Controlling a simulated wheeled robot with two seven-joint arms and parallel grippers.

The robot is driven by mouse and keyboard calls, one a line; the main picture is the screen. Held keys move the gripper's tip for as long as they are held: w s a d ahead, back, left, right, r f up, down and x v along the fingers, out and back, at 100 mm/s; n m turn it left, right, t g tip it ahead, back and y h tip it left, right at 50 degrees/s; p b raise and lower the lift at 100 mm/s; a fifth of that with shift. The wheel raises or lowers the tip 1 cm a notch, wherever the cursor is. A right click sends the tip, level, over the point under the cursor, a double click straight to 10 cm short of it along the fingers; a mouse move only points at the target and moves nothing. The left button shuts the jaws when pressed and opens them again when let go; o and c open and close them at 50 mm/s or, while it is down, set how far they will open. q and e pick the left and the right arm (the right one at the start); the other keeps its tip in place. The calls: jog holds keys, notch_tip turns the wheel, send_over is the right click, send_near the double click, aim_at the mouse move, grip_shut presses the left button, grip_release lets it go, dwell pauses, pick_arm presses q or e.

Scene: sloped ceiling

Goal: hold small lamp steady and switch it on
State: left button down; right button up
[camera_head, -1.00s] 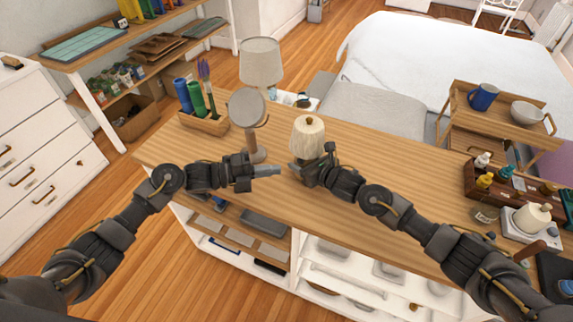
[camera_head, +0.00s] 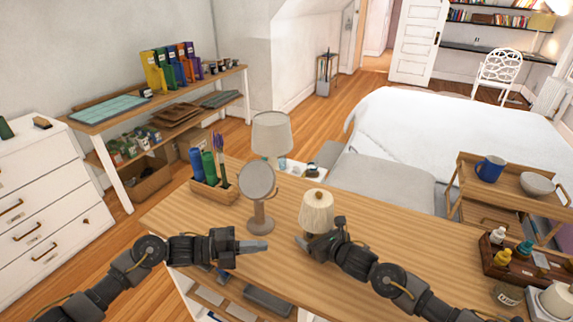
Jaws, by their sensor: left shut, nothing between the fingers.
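The small lamp (camera_head: 317,209), with a cream pleated shade and a small finial on top, stands upright on the wooden desk (camera_head: 375,228). My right gripper (camera_head: 320,236) is at the lamp's lower part, one finger at its left and one at its right. The lamp's base is mostly hidden behind this gripper, so I cannot tell whether the fingers grip it. My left gripper (camera_head: 262,246) is shut and empty, left of the lamp and apart from it, pointing right. No switch is visible.
A round mirror on a stand (camera_head: 262,208) stands just behind my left gripper. A pen holder (camera_head: 213,190) is farther left, and a larger grey lamp (camera_head: 271,134) stands behind the desk. A bottle tray (camera_head: 525,266) is at the right. Desk right of the lamp is clear.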

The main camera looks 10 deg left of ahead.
jog(key=shift+o, duration=0.5)
jog(key=v, duration=1.2)
